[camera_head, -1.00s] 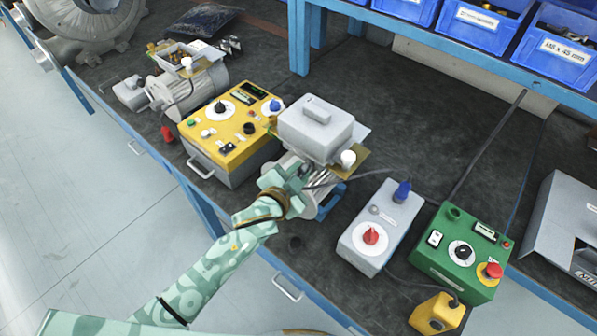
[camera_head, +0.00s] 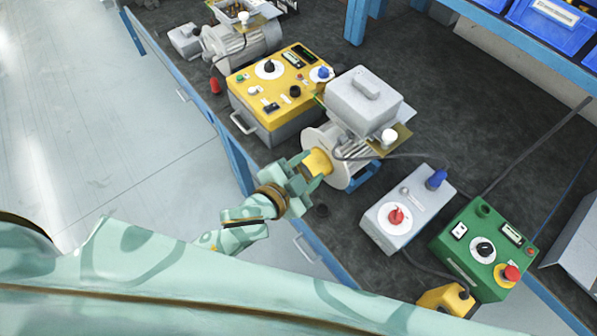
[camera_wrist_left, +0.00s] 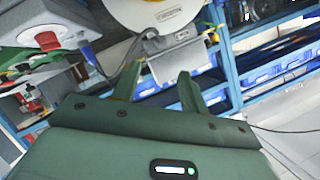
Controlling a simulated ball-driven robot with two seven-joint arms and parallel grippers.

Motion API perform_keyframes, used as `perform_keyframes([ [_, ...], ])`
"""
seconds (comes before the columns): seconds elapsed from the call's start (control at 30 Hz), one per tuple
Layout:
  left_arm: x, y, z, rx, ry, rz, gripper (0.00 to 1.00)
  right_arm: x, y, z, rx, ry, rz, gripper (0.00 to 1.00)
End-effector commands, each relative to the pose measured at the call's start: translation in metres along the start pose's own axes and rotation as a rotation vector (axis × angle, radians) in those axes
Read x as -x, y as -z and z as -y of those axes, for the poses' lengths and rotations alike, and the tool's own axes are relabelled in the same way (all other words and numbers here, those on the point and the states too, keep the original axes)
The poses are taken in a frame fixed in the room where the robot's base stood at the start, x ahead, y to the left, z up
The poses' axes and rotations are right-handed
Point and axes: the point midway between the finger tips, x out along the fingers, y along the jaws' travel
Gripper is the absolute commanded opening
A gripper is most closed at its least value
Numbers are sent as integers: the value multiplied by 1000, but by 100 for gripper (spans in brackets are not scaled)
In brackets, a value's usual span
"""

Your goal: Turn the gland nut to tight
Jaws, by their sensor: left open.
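A white round-topped fitting (camera_head: 389,136), which looks like the gland nut, stands upright on a brass-coloured plate beside the grey terminal box (camera_head: 364,100) of the nearer motor (camera_head: 357,157). A dark cable runs close below it. My left gripper (camera_head: 312,172) is open in front of the motor's round end face, beside a yellow part (camera_head: 318,160) there. It is well left of and below the white fitting. In the left wrist view my open fingers (camera_wrist_left: 160,72) have nothing between them, with a pale labelled disc (camera_wrist_left: 155,14) beyond. My right gripper is out of view.
A yellow control box (camera_head: 284,88) stands left of the motor. A grey box with a red knob (camera_head: 408,208) and a green box with a red button (camera_head: 486,250) stand to the right. Blue bins (camera_head: 545,22) line the shelf. Dark bench top behind the motor is clear.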

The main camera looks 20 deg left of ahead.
Motion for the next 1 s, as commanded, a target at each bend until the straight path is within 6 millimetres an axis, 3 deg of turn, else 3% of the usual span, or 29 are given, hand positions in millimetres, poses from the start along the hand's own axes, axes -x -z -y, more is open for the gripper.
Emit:
perform_keyframes([
  [0.1,21,0,-1,1,-2,1,44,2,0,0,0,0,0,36],
  [0.27,35,0,0,0,0,0,44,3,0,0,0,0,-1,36],
  [0.53,37,0,0,0,0,0,44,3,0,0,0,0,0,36],
  [0.6,36,0,1,-2,2,-3,31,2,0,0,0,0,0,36],
  [0.67,29,2,6,-9,17,-18,31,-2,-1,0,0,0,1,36],
  [0.77,2,12,34,-58,80,-82,31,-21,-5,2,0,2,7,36],
  [0.87,-34,37,80,-161,177,-199,31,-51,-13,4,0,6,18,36],
  [1.0,-67,97,152,-406,363,-407,31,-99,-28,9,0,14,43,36],
])
